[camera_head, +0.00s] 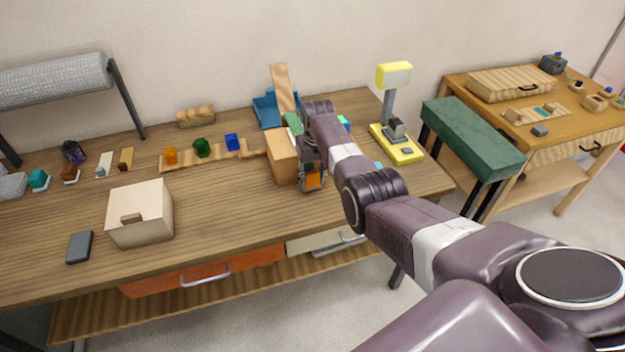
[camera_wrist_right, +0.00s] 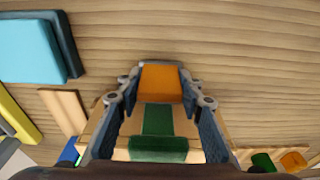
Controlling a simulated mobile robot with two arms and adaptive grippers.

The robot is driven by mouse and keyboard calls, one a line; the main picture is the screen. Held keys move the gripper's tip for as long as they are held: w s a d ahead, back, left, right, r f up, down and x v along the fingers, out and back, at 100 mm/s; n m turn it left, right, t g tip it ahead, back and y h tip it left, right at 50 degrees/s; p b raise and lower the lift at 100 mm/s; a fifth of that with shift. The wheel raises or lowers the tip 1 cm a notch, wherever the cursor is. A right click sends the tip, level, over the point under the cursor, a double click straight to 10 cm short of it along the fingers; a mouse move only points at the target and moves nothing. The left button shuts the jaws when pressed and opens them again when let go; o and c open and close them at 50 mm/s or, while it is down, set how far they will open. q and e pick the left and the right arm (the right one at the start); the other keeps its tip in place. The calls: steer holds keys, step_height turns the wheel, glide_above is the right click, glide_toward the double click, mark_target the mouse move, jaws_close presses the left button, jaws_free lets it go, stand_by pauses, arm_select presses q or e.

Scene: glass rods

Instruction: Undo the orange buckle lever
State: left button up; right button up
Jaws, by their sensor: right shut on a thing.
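The orange buckle lever (camera_head: 313,183) is at the right front of a wooden box (camera_head: 282,158) on the workbench. It shows between the fingertips in the right wrist view (camera_wrist_right: 161,84). My right gripper (camera_head: 312,175) reaches down beside the box and is shut on the lever, one finger on each side. A green strap (camera_wrist_right: 158,121) runs over the box (camera_wrist_right: 122,128) behind the lever, and a bit of it shows in the head view (camera_head: 294,122). My gripper hides much of the buckle and the box's right side in the head view. My left gripper is not in view.
A blue tray (camera_head: 266,112) stands behind the box, and a yellow scale-like device (camera_head: 398,143) to the right. A wooden strip (camera_head: 215,156) with coloured blocks lies left. A cream box (camera_head: 140,212) stands front left. Bench top between it and my gripper is clear.

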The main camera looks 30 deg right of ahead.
stand_by(0.3)
steer(key=o, duration=1.2)
steer(key=shift+f, duration=0.1)
steer(key=shift+c, duration=0.2)
step_height(320, 180, up, 12)
steer(key=s, duration=0.1)
steer(key=shift+s+a, duration=0.15)
steer(key=shift+s, duration=0.2)
steer(key=shift+f, duration=0.1)
